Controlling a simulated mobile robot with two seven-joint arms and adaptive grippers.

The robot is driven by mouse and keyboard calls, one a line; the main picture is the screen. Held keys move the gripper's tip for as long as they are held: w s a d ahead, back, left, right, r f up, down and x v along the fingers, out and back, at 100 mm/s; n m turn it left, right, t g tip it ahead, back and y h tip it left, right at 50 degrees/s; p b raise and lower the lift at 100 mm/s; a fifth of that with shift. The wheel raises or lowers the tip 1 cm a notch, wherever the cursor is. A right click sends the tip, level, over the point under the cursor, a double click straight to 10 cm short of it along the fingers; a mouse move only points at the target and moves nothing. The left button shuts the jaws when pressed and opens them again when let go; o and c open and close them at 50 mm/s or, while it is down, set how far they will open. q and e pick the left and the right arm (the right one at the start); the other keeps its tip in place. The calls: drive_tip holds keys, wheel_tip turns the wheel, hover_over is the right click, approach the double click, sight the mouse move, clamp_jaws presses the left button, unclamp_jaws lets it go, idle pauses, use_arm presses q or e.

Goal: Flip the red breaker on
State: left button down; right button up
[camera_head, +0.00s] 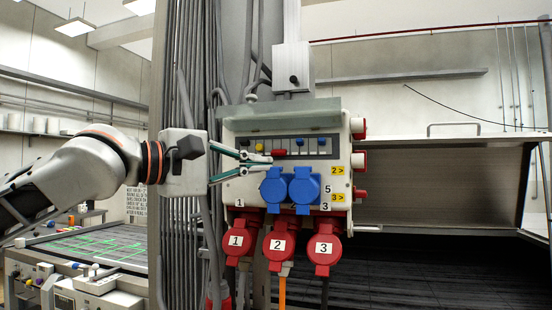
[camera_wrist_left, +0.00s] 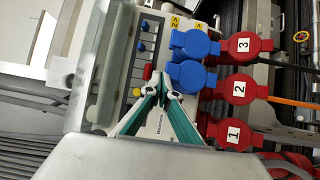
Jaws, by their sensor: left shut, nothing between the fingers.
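The breaker box (camera_head: 240,188) hangs on a post in the head view, with a row of breaker levers under a raised clear cover (camera_head: 280,115). The red breaker (camera_head: 279,153) sits lower in the row than the yellow lever (camera_head: 259,147) and the blue lever (camera_head: 299,142). My left gripper (camera_head: 270,158) comes in from the left, shut and empty, its tips just below the red breaker. Whether the tips touch the red breaker is unclear.
Two blue socket covers (camera_head: 289,188) stick out just below the fingers. Red sockets numbered 1, 2 and 3 (camera_head: 279,244) hang under the box, with cables below. Grey conduits (camera_head: 185,90) run up the post beside my wrist. A wide dryer hood (camera_head: 450,170) stands open at right.

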sight(285, 164)
use_arm(q)
drive_tip(key=shift+w+d, duration=0.25)
drive_tip(key=shift+d, duration=0.05)
idle(0.4)
drive_tip(key=shift+w+d+p, duration=0.2)
drive_tip(key=shift+d+p, duration=0.1)
drive_tip(key=shift+w+d, duration=0.2)
drive_tip(key=shift+d, duration=0.05)
drive_tip(key=shift+w+d+p, duration=0.2)
drive_tip(key=shift+d+p, duration=0.1)
drive_tip(key=shift+w, duration=0.1)
drive_tip(key=shift+a+p, duration=0.1)
drive_tip(key=shift+p, duration=0.25)
drive_tip(key=shift+r, duration=0.2)
